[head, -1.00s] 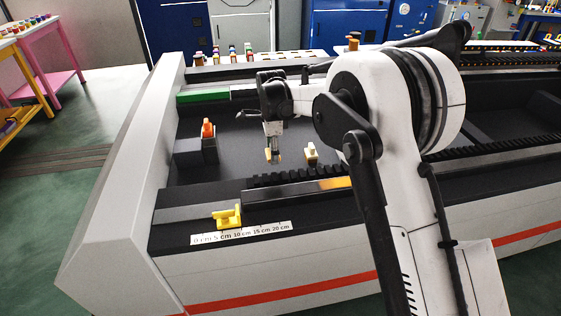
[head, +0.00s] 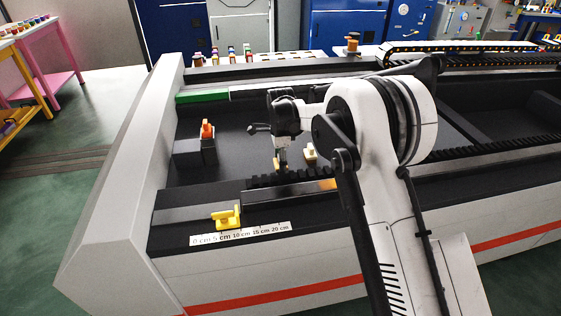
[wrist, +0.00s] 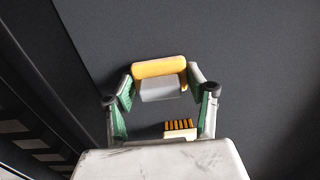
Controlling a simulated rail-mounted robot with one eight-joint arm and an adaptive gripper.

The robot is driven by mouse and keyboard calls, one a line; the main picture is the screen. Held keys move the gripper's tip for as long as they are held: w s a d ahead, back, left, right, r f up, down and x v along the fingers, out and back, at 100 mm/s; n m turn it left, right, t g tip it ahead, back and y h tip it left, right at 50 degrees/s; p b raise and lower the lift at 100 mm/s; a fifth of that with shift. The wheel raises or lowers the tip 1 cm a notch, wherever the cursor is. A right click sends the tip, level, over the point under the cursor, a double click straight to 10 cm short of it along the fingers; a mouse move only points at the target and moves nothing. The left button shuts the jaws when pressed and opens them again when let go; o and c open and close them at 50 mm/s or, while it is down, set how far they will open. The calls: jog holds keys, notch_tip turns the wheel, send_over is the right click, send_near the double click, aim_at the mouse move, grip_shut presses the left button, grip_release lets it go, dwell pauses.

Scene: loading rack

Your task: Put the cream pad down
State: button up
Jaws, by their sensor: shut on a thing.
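My gripper (head: 281,162) is in the dark bay of the rack, low over its floor. In the wrist view its green-padded fingers are shut on a pad (wrist: 160,68), which I take as the cream pad. It shows a yellow-orange strip along one edge and a pale grey face. In the head view only a small tan bit of it shows at the fingertips. I cannot tell whether it touches the floor (head: 240,140).
A cream block with orange ridges (head: 310,152) stands close on the right; the wrist view shows it too (wrist: 180,128). An orange piece (head: 207,130) sits on a dark block at left. A yellow holder (head: 228,217) is on the front ledge by a ruler (head: 240,234). A toothed rail (head: 290,179) runs in front.

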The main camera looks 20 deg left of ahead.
jog(key=shift+f, duration=0.15)
jog(key=o, duration=1.2)
jog(key=shift+o, duration=0.2)
notch_tip(320, 180, up, 12)
jog(key=shift+r, duration=0.2)
